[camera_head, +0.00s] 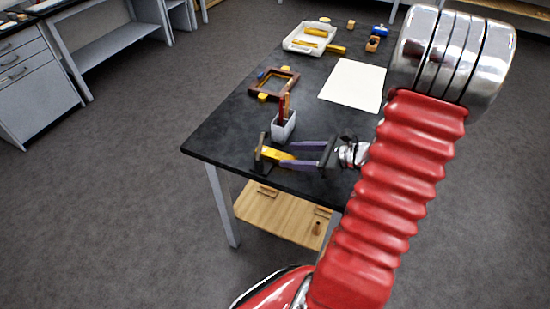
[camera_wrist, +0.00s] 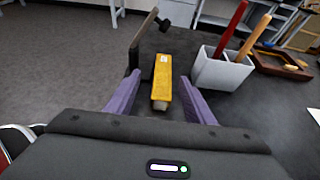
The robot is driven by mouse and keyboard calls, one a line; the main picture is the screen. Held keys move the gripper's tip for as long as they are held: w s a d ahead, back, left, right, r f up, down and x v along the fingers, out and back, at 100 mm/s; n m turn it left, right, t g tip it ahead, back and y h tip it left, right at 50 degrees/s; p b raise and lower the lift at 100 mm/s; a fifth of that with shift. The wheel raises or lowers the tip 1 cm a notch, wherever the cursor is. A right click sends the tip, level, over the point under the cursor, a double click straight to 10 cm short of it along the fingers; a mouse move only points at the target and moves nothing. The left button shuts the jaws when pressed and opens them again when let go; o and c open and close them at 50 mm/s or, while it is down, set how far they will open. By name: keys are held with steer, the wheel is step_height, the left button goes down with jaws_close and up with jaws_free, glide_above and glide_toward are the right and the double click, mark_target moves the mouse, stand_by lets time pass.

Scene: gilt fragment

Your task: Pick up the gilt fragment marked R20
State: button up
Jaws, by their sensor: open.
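A yellow-gold bar-shaped fragment (camera_head: 272,153) is near the front edge of the dark table. In the wrist view the fragment (camera_wrist: 162,82) has a small white label near its far end, too small to read. My gripper (camera_head: 284,154) reaches in from the right with two purple fingers. In the wrist view my gripper (camera_wrist: 160,80) is open, with one finger on each side of the fragment's near part. The right finger looks very close to it; I cannot tell whether they touch.
A dark upright clamp-like piece (camera_wrist: 136,42) stands just left of the fragment. A white cup (camera_wrist: 220,70) with red and orange handles stands close on the right. A brown frame (camera_head: 273,84), white sheet (camera_head: 353,85) and white tray (camera_head: 312,39) lie farther back.

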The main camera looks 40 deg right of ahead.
mark_target(278, 155)
steer(key=shift+d+f+x, duration=0.15)
steer(key=shift+x, duration=1.1)
steer(key=shift+d+f+x, duration=0.15)
steer(key=shift+f+x, duration=0.05)
steer(key=shift+x, duration=1.1)
steer(key=shift+c, duration=0.2)
steer(key=c, duration=1.1)
